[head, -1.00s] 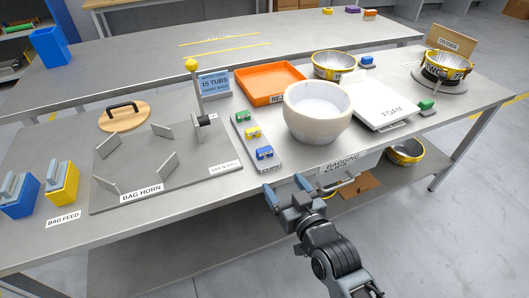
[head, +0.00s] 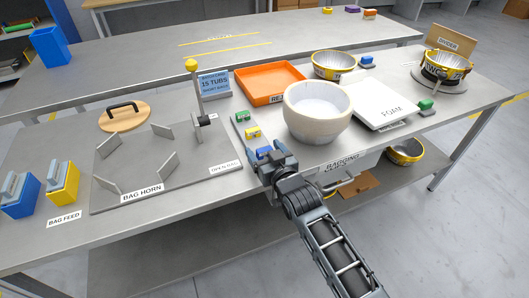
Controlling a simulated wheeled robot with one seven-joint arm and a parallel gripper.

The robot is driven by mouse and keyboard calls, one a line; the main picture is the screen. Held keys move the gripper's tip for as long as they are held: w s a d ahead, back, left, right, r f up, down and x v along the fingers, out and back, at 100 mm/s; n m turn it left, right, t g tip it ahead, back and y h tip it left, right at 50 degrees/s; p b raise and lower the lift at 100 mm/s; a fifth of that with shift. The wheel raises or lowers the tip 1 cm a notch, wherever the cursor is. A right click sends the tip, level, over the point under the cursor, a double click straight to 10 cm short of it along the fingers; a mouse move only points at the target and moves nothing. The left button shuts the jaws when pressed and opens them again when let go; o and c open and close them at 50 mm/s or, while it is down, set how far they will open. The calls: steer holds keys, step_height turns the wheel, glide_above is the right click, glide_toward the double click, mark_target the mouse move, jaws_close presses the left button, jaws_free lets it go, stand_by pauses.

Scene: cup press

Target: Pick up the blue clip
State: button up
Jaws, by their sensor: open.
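The blue clip (head: 264,152) is on the near end of a grey strip (head: 240,132) on the bench, partly hidden by my gripper. A yellow clip (head: 252,134) and a green clip (head: 242,116) sit farther back on the same strip. My gripper (head: 267,160) is open at the blue clip, over the bench's front edge. Whether its fingers are on both sides of the clip or touch it cannot be told from this view.
A large cream bowl (head: 317,115) stands close to the right of my gripper. The bag horn plate (head: 205,168) with upright fins lies to the left. An orange tray (head: 268,84) is behind. A drawer labelled for bagging clips (head: 350,165) hangs below the bench edge.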

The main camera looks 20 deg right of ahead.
steer(key=shift+w, duration=0.2)
steer(key=shift+c, duration=0.4)
steer(key=c, duration=0.9)
steer(key=shift+r, duration=0.1)
steer(key=shift+c, duration=0.2)
